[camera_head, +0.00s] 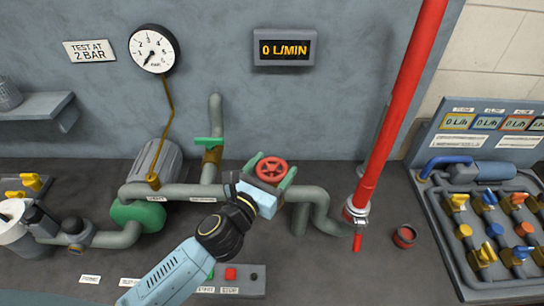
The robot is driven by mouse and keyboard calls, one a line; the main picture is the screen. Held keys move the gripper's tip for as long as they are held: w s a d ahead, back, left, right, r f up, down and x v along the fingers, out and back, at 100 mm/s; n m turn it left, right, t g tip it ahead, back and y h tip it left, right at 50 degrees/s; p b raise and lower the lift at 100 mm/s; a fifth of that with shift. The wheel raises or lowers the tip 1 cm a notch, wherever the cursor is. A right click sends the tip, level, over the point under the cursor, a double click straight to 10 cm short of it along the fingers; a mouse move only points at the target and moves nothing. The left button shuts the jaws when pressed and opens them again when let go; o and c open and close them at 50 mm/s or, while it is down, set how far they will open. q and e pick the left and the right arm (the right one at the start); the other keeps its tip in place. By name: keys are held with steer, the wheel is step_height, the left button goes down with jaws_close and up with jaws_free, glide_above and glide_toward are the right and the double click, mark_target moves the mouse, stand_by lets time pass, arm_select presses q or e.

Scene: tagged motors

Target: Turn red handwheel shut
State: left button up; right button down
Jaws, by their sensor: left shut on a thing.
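The red handwheel (272,168) sits on the grey-green pipe (175,191) near the middle of the bench. My left gripper (269,174) reaches in from the bottom, its greenish fingers on either side of the wheel, and is shut on it. The gripper body hides the valve beneath and part of the pipe. A display (285,48) on the wall reads 0 L/MIN. My right gripper does not show.
A pressure gauge (154,48) and a "TEST AT 2 BAR" sign (90,51) are on the wall. A thick red pipe (398,105) slants down right of the wheel. A small red cup (405,236) and a valve panel (490,230) stand farther right. A start/stop box (244,282) is in front.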

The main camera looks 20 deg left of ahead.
arm_select(q)
steer(key=m+g+h+p, duration=0.1)
steer(key=m+h, duration=0.1)
steer(key=h, duration=0.1)
steer(key=shift+r, duration=0.15)
steer(key=shift+m+g+h+p, duration=0.3)
steer(key=shift+m+h+p, duration=0.15)
steer(key=shift+m+h, duration=0.05)
steer(key=shift+h, duration=0.3)
steer(key=o, duration=1)
steer(key=shift+b+v, duration=1.65)
steer(key=shift+v, duration=5)
